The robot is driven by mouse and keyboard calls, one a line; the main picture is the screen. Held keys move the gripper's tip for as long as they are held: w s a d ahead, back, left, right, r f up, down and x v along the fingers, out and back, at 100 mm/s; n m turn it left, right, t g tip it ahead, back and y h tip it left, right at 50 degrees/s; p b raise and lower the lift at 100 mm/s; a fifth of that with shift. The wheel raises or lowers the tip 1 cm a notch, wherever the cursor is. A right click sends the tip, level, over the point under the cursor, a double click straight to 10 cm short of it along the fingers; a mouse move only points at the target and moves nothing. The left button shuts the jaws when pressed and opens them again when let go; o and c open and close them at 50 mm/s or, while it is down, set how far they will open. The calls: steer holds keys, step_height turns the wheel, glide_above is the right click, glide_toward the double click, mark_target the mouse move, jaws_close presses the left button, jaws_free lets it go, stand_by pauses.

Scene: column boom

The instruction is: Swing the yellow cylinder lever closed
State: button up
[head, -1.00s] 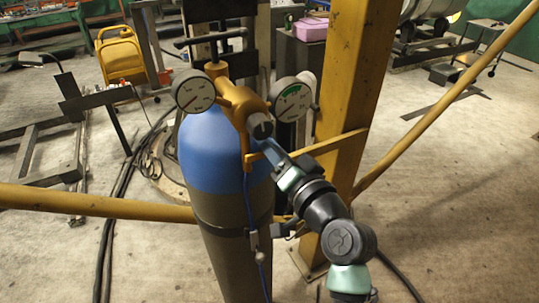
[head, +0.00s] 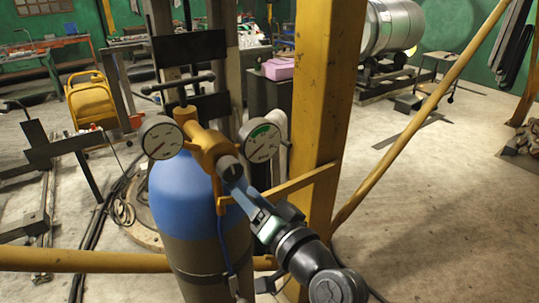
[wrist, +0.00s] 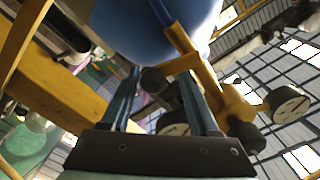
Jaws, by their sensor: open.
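A blue-topped gas cylinder (head: 180,195) stands upright left of centre in the head view. A yellow valve fitting (head: 207,148) with two dials and a dark round knob (head: 230,167) sits on top. A flat yellow bar (head: 310,180) slants from the yellow post towards the cylinder, passing behind my gripper; I cannot tell which yellow part is the lever. My gripper (head: 233,186) is open, fingertips close below the knob. In the wrist view my gripper (wrist: 162,95) has its fingers apart, with the knob (wrist: 153,80) appearing between them. I cannot tell whether they touch anything.
A thick yellow post (head: 325,110) stands right of the cylinder. A yellow rail (head: 85,261) crosses low at the left. Dark metal frames (head: 62,150) and a yellow wheeled unit (head: 92,100) stand behind. The floor at right (head: 440,210) is clear.

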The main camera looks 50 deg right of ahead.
steer(key=b+v, duration=0.3)
steer(key=v, duration=0.8)
steer(key=shift+b, duration=0.3)
steer(key=shift+a, duration=0.15)
steer(key=w+d+f+m+p, duration=0.1)
steer(key=w+d+m+p, duration=0.1)
steer(key=w, duration=1)
steer(key=shift+w+d+m, duration=0.35)
steer(key=shift+d+m, duration=0.2)
steer(key=shift+m, duration=0.25)
steer(key=shift+f, duration=0.1)
